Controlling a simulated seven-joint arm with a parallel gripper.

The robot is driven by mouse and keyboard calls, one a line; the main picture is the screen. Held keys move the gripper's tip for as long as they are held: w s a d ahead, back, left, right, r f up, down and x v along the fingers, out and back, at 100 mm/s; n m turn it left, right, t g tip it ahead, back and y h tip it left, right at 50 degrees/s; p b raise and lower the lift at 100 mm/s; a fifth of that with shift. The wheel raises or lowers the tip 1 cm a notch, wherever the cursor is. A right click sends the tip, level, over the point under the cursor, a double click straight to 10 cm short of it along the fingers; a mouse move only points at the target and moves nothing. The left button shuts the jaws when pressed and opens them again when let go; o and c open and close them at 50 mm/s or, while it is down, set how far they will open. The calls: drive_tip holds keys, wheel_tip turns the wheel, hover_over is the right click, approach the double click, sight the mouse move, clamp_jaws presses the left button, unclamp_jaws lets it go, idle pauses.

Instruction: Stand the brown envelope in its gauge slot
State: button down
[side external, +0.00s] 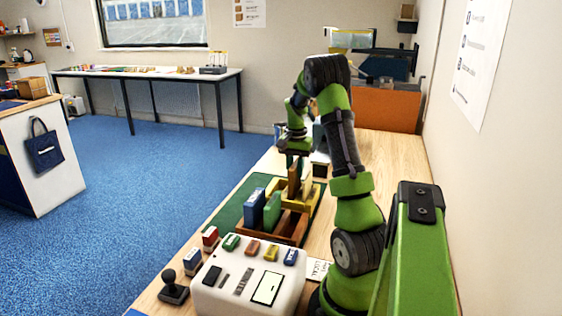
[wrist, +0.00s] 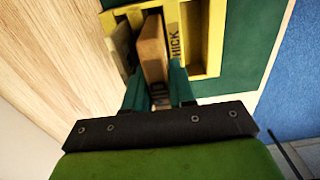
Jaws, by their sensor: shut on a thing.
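The brown envelope (wrist: 152,48) is upright between the two teal fingers of my gripper (wrist: 160,92) in the wrist view. My gripper is shut on it. The yellow gauge (wrist: 216,38) surrounds the envelope in that view, with a partly hidden "THICK" label beside it and "MID" lettering near the fingers. In the side view the envelope (side external: 293,180) stands upright below my gripper (side external: 293,160), at the yellow gauge (side external: 312,192). I cannot tell whether its lower edge is inside a slot or just above it.
A wooden tray (side external: 290,230) in front of the gauge holds a blue piece (side external: 253,209) and a green piece (side external: 272,211). A white control box (side external: 248,280) with coloured blocks stands nearer the camera. The green mat (side external: 228,214) has some bare room at left.

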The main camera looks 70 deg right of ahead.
drive_tip(key=shift+f, duration=0.45)
drive_tip(key=shift+f, duration=0.75)
drive_tip(key=c, duration=0.9)
unclamp_jaws()
drive_tip(key=shift+o, duration=0.2)
drive_tip(key=shift+r, duration=3)
